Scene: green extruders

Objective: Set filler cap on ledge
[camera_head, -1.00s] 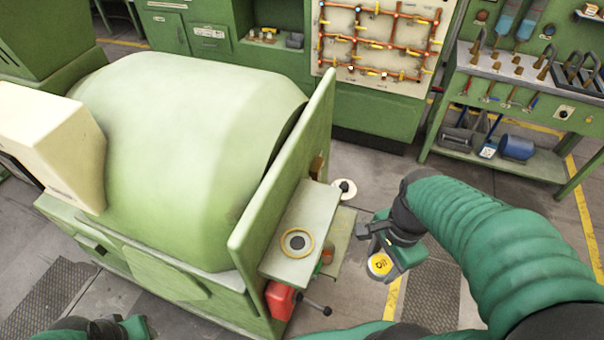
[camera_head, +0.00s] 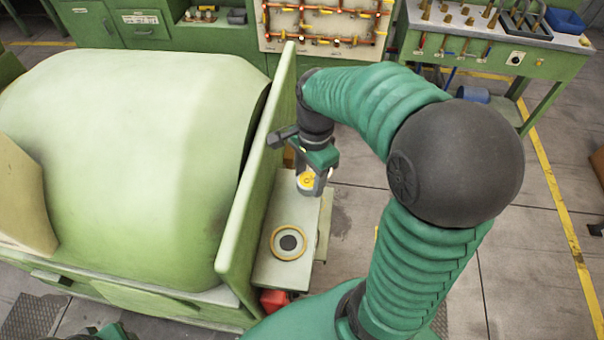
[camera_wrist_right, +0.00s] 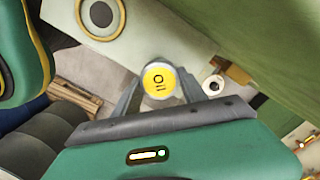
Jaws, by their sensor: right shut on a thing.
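The filler cap (camera_head: 307,181) is a small round piece with a yellow top, held in my right gripper (camera_head: 312,184). The ledge (camera_head: 278,257) is a pale green shelf on the side of the green machine. It bears a yellow ring with a dark centre (camera_head: 288,242). The cap is over or near the far end of the ledge, beyond the ring; its height is hard to tell. My left gripper (camera_head: 105,332) barely shows at the bottom edge, its jaws not clear.
A tall green panel (camera_head: 262,180) rises along the ledge's left side. A red container (camera_head: 273,300) sits below the ledge's near end. A workbench with tools (camera_head: 480,40) stands at the back right. Floor right of my right arm is mostly clear.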

